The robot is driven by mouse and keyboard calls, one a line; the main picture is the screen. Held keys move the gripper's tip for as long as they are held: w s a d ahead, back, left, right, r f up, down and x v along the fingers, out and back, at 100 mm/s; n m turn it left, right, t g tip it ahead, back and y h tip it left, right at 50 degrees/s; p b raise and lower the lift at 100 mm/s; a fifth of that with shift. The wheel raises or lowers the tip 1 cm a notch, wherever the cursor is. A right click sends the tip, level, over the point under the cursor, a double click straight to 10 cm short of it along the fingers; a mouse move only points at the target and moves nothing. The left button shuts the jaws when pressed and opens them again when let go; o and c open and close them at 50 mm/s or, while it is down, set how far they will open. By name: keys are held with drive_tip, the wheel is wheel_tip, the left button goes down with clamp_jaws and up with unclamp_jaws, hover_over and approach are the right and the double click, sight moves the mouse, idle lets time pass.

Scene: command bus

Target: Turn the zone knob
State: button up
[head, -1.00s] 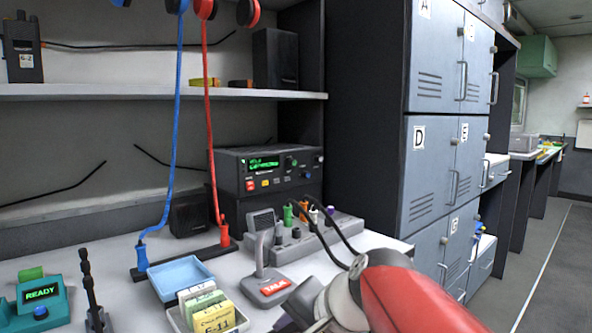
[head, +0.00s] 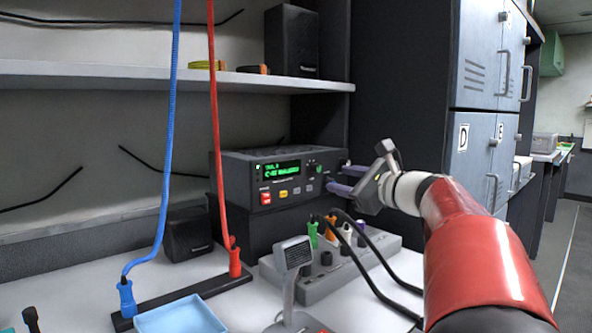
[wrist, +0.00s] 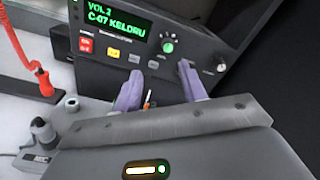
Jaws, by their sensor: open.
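The black radio (head: 240,185) stands on a dark block at the back of the desk, and its green display (wrist: 117,17) reads "VOL 2" and "C-07 KELDRU" in the wrist view. A green-marked knob (wrist: 168,47) is right of the display, and a small knob (wrist: 222,65) is near the face's right end. I cannot read which is the zone knob. My gripper (head: 342,180) is open and empty, its purple fingers spread at the right front of the radio. In the wrist view my gripper (wrist: 161,76) points at the lower face, with both knobs above the fingertips.
A grey socket panel (head: 318,288) with colored plugs and black cables sits below the radio. A desk microphone (head: 293,253) stands in front. Blue (head: 170,130) and red (head: 216,130) cords hang at left. A shelf (head: 150,74) runs above; grey lockers (head: 475,160) are at right.

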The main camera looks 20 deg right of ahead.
sight(319, 170)
drive_tip(key=shift+m+t, duration=0.3)
drive_tip(key=x, duration=0.2)
drive_tip(key=p+x, duration=0.1)
drive_tip(key=x, duration=0.2)
drive_tip(key=d+x, duration=0.1)
drive_tip(key=x, duration=0.2)
drive_tip(key=shift+w+r, duration=0.1)
drive_tip(key=shift+r, duration=0.2)
clamp_jaws()
